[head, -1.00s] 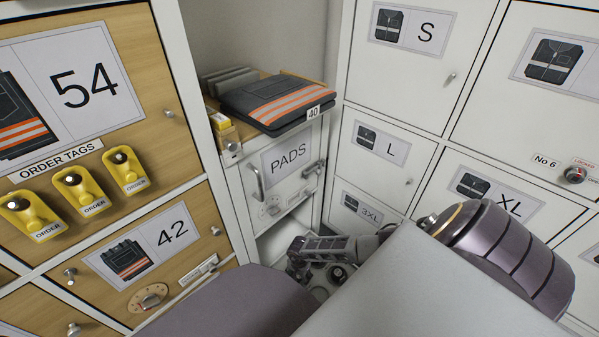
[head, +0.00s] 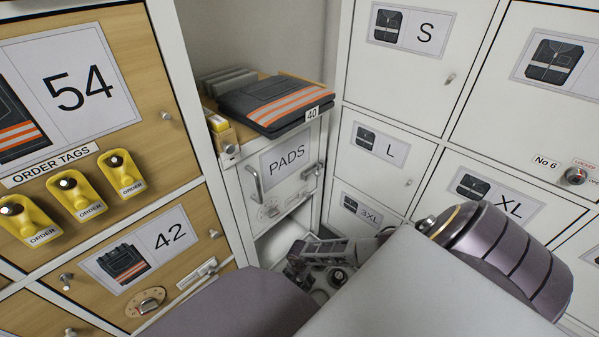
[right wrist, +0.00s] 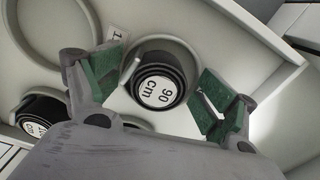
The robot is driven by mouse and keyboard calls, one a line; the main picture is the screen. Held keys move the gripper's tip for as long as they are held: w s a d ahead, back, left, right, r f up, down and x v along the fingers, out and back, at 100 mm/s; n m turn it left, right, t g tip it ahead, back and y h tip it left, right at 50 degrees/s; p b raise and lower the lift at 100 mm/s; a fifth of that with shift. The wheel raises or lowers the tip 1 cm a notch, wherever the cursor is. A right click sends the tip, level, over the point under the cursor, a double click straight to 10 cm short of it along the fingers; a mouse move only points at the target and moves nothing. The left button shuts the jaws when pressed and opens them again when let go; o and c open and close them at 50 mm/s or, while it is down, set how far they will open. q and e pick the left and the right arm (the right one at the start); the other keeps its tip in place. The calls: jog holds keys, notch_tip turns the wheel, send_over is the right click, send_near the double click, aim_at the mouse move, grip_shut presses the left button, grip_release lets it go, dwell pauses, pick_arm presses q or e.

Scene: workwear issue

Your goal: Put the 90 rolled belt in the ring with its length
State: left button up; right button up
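The rolled belt marked 90 cm (right wrist: 160,88) is a black coil with a white round label. In the right wrist view it lies between the fingers of my right gripper (right wrist: 158,90), which is open with a gap on both sides. A grey ring (right wrist: 165,44) shows around the coil's far side; its near side is partly hidden by the coil. In the head view my right gripper (head: 302,264) is low over the open white drawer (head: 284,238) under the PADS door. My left gripper is not in view.
Another rolled black belt (right wrist: 40,112) sits at the lower left of the right wrist view, and an empty grey ring (right wrist: 45,8) is at its upper left. Drawer walls (right wrist: 262,40) are close on the right. Locker doors (head: 385,145) flank the corner.

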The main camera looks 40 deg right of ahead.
jog(key=shift+r, duration=0.15)
jog(key=shift+r, duration=0.45)
notch_tip(320, 180, up, 2)
jog(key=shift+d+r+p, duration=0.1)
jog(key=shift+p, duration=0.65)
notch_tip(320, 180, up, 2)
jog(key=shift+p, duration=0.6)
pick_arm(q)
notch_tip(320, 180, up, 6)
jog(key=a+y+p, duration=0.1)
jog(key=p, duration=0.3)
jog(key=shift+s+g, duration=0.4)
pick_arm(e)
notch_tip(320, 180, up, 8)
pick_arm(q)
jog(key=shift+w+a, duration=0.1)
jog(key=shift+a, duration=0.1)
